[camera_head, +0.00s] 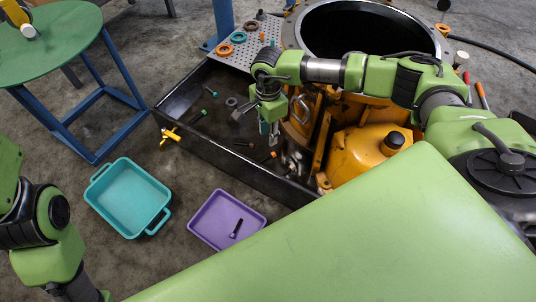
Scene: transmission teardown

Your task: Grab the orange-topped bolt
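An orange-topped bolt (269,157) lies in the black tray (180,136), close to the tray's right part near the yellow housing. Another small orange-topped piece (262,37) stands on the perforated plate. My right gripper (257,121) hangs over the tray, above and slightly left of the lying bolt and apart from it. Its grey fingers look spread, with nothing between them. My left arm shows at the lower left, and its fingertips are not visible.
Green-topped bolts (210,91), a ring (231,102) and a dark bolt (244,144) lie in the tray. The yellow housing (358,150) stands close on the right. A teal bin (128,198) and a purple bin (213,231) holding a dark bolt are on the floor.

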